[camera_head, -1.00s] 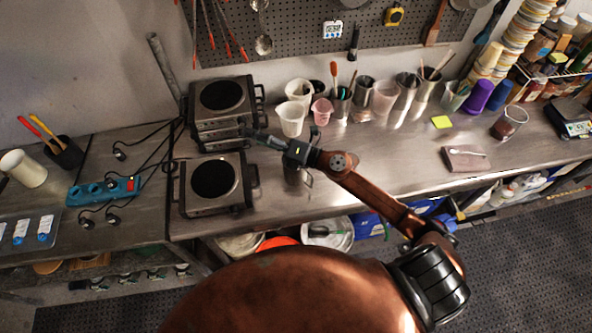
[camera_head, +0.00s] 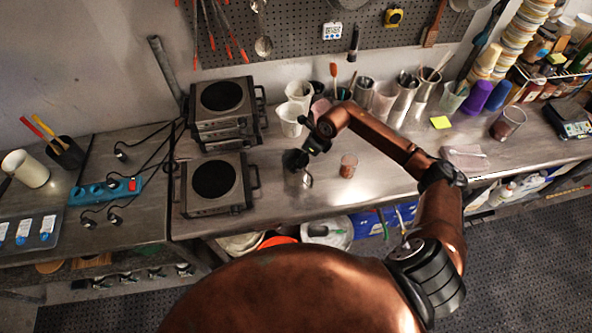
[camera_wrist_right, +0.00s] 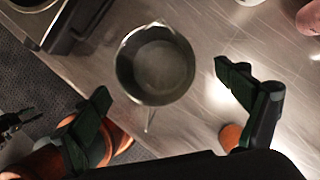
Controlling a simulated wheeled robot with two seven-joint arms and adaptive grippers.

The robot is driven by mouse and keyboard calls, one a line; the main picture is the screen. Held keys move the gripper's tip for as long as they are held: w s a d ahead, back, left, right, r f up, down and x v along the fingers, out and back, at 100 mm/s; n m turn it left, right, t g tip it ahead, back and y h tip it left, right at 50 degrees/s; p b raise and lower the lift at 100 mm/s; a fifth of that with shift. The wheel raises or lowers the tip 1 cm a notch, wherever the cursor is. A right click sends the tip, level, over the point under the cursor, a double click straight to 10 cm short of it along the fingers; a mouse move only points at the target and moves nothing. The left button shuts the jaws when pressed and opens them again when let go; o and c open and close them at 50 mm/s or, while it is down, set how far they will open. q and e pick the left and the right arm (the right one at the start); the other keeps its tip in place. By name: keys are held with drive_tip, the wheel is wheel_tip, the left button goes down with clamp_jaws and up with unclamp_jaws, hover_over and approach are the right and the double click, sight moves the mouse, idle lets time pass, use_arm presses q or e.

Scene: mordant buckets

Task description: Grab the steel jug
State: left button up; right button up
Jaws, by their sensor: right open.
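The steel jug (camera_wrist_right: 155,68) is a round grey metal vessel standing on the steel counter, seen from above in the right wrist view. Its mouth is open and it looks empty. A thin handle or its edge shows on its near side. In the head view the jug (camera_head: 304,180) stands right of the hot plate, partly hidden by my right gripper (camera_head: 306,152). In the wrist view my right gripper (camera_wrist_right: 161,80) is open, its fingers on either side of the jug's near part in the picture. No contact is visible.
The hot plate (camera_head: 213,180) stands close left of the jug. A small reddish-brown glass (camera_head: 348,166) stands to its right. Cups and tool holders line the wall behind. The counter's front edge lies just in front of the jug.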

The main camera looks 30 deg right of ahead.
drive_tip(key=p+x, duration=0.1)
drive_tip(key=x, duration=0.4)
drive_tip(key=shift+s+a+p, duration=0.1)
drive_tip(key=shift+a+p, duration=0.05)
drive_tip(key=shift+p, duration=0.25)
drive_tip(key=shift+c, duration=0.2)
drive_tip(key=c, duration=2.1)
drive_tip(key=shift+r, duration=0.1)
drive_tip(key=shift+c, duration=0.4)
drive_tip(key=shift+r, duration=0.15)
